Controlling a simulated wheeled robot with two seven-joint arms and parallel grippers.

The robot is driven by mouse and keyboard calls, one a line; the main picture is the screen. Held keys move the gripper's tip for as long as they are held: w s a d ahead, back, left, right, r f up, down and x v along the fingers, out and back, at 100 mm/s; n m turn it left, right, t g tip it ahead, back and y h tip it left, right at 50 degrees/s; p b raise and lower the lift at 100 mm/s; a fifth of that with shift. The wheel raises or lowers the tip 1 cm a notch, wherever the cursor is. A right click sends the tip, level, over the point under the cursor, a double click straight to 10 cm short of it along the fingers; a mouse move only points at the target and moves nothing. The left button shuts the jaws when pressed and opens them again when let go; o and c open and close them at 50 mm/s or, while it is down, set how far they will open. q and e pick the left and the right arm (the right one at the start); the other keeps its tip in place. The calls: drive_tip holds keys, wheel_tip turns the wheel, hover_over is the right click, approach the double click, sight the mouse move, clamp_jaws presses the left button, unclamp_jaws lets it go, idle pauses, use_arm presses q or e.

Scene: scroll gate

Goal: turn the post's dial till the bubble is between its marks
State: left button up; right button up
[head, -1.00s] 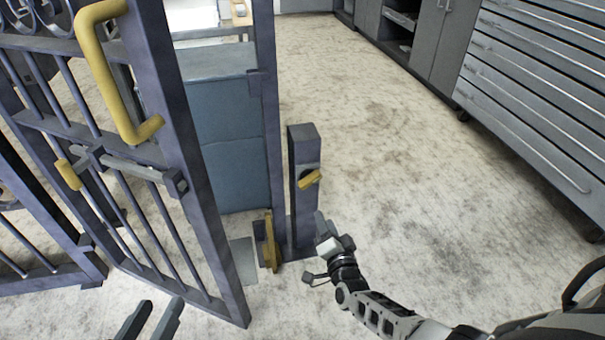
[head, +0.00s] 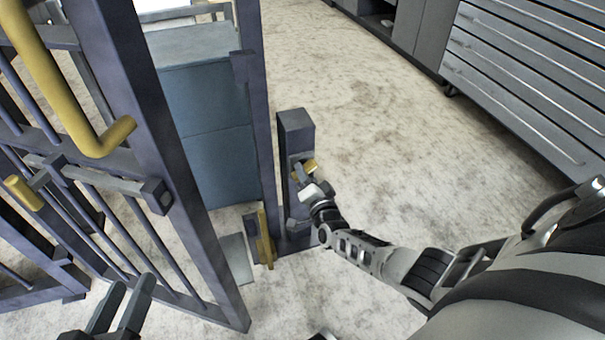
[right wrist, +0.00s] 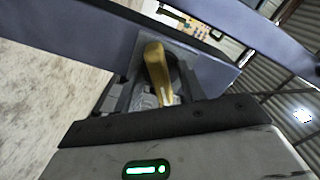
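The post (head: 296,130) is a short dark upright with a yellow dial handle (head: 308,166) on its face. My right gripper (head: 298,197) is at the post, just below and in front of the dial, with its fingers apart. In the right wrist view the yellow dial handle (right wrist: 155,70) stands between the grey fingers of the right gripper (right wrist: 153,92); I cannot tell whether they touch it. The bubble and its marks cannot be made out. My left gripper (head: 121,305) is at the lower left, its fingers apart and empty.
A barred gate (head: 150,120) with a yellow pull handle (head: 75,95) stands at left. A yellow pedal-like piece (head: 265,238) is low beside the post. Grey drawers (head: 530,80) line the right. The floor (head: 400,150) between them is clear.

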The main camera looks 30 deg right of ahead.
clamp_jaws()
drive_tip(key=n, duration=0.4)
unclamp_jaws()
drive_tip(key=shift+s, duration=0.1)
